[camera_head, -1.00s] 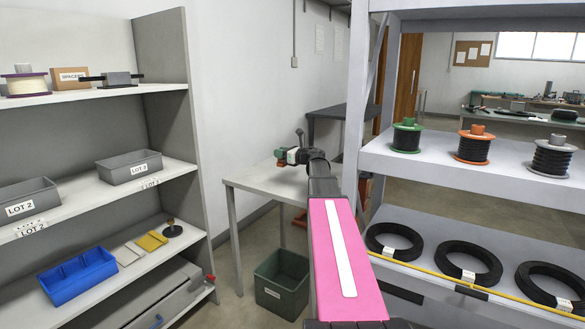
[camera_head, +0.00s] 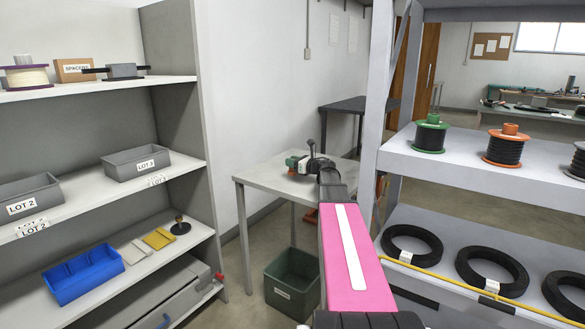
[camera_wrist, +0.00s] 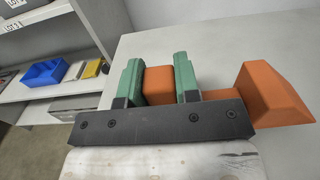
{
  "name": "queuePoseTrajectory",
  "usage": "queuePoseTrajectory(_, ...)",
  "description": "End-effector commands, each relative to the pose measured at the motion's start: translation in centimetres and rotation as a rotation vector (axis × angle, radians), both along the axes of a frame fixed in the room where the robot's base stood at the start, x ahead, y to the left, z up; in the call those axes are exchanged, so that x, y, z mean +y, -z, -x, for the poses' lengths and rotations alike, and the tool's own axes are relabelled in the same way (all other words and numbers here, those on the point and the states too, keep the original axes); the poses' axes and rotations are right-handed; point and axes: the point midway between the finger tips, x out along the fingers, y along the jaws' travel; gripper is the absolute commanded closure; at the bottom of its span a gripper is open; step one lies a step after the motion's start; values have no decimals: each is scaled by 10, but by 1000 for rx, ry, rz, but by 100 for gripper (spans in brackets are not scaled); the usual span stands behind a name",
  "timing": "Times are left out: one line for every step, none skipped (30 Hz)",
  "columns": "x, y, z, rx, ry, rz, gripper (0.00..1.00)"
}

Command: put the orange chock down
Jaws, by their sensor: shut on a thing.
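My gripper (camera_wrist: 158,66) has two green fingers shut on the orange chock (camera_wrist: 269,94). In the wrist view, a block-like part of the chock sits between the fingers, and its wider wedge end sticks out to the right. A dark bar of my gripper hides part of the chock. Behind and below it is the pale grey table top (camera_wrist: 225,45). In the head view, my gripper (camera_head: 296,163) is over the far part of the small table (camera_head: 262,180); the chock is too small there to make out clearly. I cannot tell whether it touches the table.
A grey shelf unit (camera_head: 180,130) stands left, with a blue bin (camera_head: 82,275) low down. A rack (camera_head: 455,165) with cable spools and black coils stands close on the right. A green bin (camera_head: 292,283) is on the floor by the table. The table's near part looks clear.

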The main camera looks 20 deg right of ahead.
Motion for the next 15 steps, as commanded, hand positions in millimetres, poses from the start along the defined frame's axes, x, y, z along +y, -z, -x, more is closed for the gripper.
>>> queuePoseTrajectory(0,8,0,1,0,-2,100)
queuePoseTrajectory(0,12,0,2,0,-2,100)
queuePoseTrajectory(0,17,0,1,0,-2,100)
queuePoseTrajectory(0,19,0,1,0,-2,100)
queuePoseTrajectory(0,21,0,0,0,-1,100)
queuePoseTrajectory(0,22,0,-1,0,-1,100)
queuePoseTrajectory(0,22,0,-1,0,-1,100)
queuePoseTrajectory(0,22,0,-1,0,-1,100)
queuePoseTrajectory(0,22,0,-1,0,-1,100)
queuePoseTrajectory(0,22,0,-1,0,-1,100)
queuePoseTrajectory(0,22,0,-1,0,-1,100)
queuePoseTrajectory(0,22,0,-1,0,-1,100)
queuePoseTrajectory(0,22,0,-1,0,-1,100)
queuePoseTrajectory(0,23,0,-1,0,-1,100)
queuePoseTrajectory(0,24,0,-1,0,-1,100)
